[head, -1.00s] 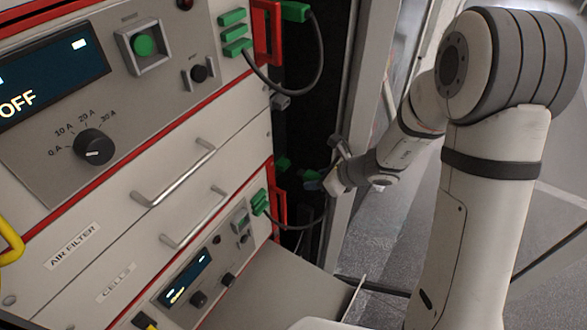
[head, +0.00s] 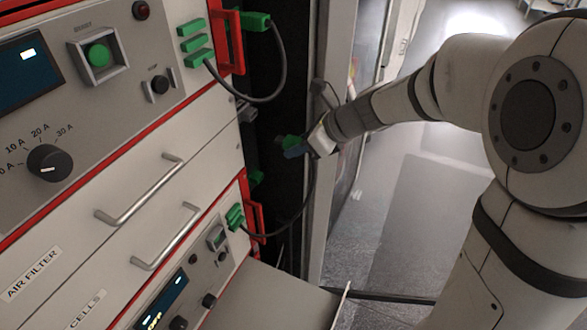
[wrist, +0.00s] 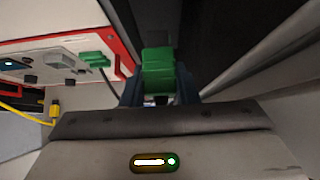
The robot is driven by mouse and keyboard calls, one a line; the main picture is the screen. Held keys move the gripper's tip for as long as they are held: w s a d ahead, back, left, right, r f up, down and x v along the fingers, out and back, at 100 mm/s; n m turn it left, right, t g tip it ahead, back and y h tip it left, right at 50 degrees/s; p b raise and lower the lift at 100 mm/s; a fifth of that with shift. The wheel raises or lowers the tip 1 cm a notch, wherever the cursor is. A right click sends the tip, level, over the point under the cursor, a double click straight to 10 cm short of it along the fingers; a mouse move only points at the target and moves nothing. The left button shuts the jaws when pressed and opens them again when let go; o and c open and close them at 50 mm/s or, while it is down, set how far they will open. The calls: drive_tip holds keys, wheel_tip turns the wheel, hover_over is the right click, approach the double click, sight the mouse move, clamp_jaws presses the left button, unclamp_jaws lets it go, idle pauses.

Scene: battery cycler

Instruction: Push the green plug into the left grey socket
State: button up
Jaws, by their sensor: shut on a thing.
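My gripper (head: 306,148) is shut on the green plug (head: 289,142), in front of the dark gap at the cabinet's right side. The green plug also shows between the fingers in the wrist view (wrist: 158,72). A dark cable runs from near the plug down to green connectors (head: 235,217) on the lower unit. I cannot make out the left grey socket clearly; a small grey block (head: 246,112) sits at the dark gap's left edge, left of and above the plug. The plug is apart from that block.
Green connectors (head: 194,43) and a red handle (head: 228,42) project from the upper unit, with a looped cable beside them. Metal drawer handles (head: 140,200) stick out from the cabinet front. A grey frame post (head: 338,120) stands close on the right of the gap.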

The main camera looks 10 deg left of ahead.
drive_tip(key=r, duration=0.1)
drive_tip(key=d+r, duration=0.1)
drive_tip(key=r, duration=0.3)
drive_tip(key=shift+s+d+b, duration=0.2)
drive_tip(key=shift+s+b, duration=0.1)
drive_tip(key=shift+s, duration=0.1)
drive_tip(key=shift+w+a, duration=0.35)
drive_tip(key=shift+a, duration=0.6)
drive_tip(key=shift+w+a, duration=0.3)
drive_tip(key=shift+a, duration=0.6)
drive_tip(key=shift+w+a, duration=0.35)
drive_tip(key=shift+a, duration=0.6)
drive_tip(key=shift+p, duration=0.7)
drive_tip(key=shift+w+a+p, duration=0.25)
drive_tip(key=shift+a+p, duration=0.1)
drive_tip(key=shift+a, duration=0.4)
drive_tip(key=shift+w+a+p, duration=0.25)
drive_tip(key=shift+a+p, duration=0.05)
drive_tip(key=shift+a, duration=0.4)
idle(0.9)
drive_tip(key=o, duration=0.8)
drive_tip(key=shift+o, duration=0.2)
drive_tip(key=shift+d, duration=0.1)
